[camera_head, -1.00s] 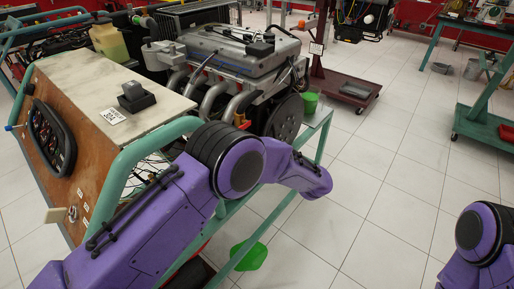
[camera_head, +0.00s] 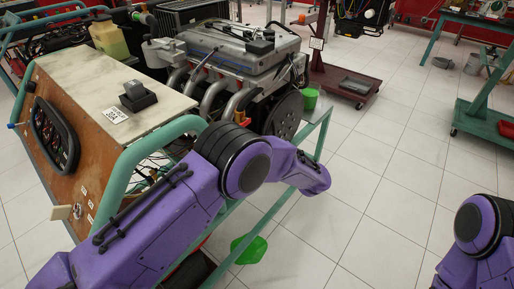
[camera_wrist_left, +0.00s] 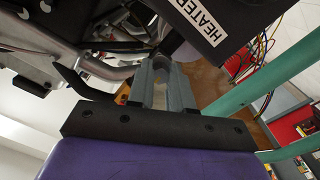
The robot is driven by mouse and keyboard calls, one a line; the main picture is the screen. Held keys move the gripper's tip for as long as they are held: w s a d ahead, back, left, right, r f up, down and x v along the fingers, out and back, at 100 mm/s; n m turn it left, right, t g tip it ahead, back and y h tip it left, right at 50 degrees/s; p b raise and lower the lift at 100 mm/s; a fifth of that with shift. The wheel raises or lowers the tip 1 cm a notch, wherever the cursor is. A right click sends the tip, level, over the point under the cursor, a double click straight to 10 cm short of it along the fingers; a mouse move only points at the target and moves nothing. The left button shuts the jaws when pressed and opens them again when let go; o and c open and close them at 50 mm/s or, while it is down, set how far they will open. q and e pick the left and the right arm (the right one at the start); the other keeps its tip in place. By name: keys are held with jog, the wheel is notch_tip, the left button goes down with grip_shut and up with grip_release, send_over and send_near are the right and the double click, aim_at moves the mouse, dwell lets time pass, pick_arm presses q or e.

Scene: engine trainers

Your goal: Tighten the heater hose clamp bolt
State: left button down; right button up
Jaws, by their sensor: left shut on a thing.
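My left arm reaches over the front of the engine stand in the head view, and its gripper is hidden there. In the left wrist view my left gripper (camera_wrist_left: 162,80) has its grey fingers close together, shut on a small part at their tips. The part is mostly hidden; I cannot make out the clamp bolt's head. A black box with a white HEATER label (camera_wrist_left: 200,28) is just beyond and right of the fingertips. The engine (camera_head: 240,50) stands behind my arm in the head view. My right gripper is out of view; only part of that arm shows at lower right.
A teal tube frame (camera_head: 125,185) and a wooden panel box (camera_head: 110,85) stand left of my arm. Metal pipes (camera_wrist_left: 115,68) and wires lie close around the gripper. A green container (camera_head: 250,248) is low beneath my arm.

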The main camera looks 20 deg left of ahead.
pick_arm(q)
jog(key=c, duration=1)
grip_release()
jog(key=b+v, duration=0.3)
jog(key=v, duration=0.7)
jog(key=shift+s+d+b, duration=0.1)
jog(key=shift+d+b, duration=0.2)
jog(key=shift+b, duration=0.1)
